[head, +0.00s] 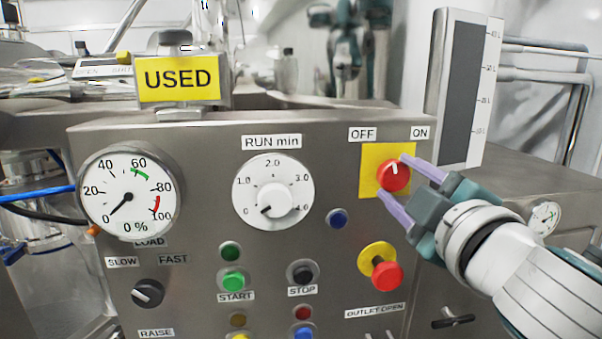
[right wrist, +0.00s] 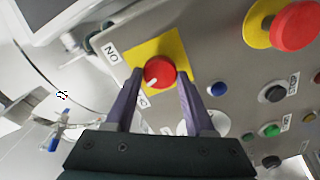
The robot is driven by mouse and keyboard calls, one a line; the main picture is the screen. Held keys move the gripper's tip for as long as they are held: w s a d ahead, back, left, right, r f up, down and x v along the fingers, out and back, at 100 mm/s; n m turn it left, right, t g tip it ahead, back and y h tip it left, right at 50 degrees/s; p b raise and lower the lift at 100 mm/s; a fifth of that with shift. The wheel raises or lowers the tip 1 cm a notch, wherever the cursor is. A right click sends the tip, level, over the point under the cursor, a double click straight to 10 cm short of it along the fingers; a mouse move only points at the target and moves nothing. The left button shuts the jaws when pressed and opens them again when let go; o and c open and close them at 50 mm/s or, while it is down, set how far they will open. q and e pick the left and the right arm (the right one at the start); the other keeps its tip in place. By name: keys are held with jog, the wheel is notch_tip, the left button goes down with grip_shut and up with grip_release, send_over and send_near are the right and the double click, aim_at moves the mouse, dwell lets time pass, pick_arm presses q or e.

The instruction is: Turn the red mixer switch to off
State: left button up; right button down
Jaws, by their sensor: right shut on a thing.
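The red mixer switch (head: 393,175) is a round knob on a yellow square plate (head: 372,160) on the steel control panel. The OFF label (head: 362,134) is at its upper left and the ON label (head: 420,133) at its upper right. My right gripper (head: 394,181) is shut on the knob, one lilac finger on each side. The right wrist view also shows the knob (right wrist: 160,72) between the fingertips; a finger partly hides the OFF label there. My left gripper is not in view.
A red button on a yellow collar (head: 386,275) sticks out just below my right gripper. A blue lamp (head: 337,218) and RUN dial (head: 273,191) are to the left. A tall scale gauge (head: 462,85) stands behind the panel at the right. A yellow USED sign (head: 178,79) stands on top.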

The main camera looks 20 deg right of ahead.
jog(key=n, duration=0.4)
jog(key=shift+n+p, duration=0.3)
jog(key=shift+n, duration=0.6)
jog(key=shift+c, duration=1.3)
grip_release()
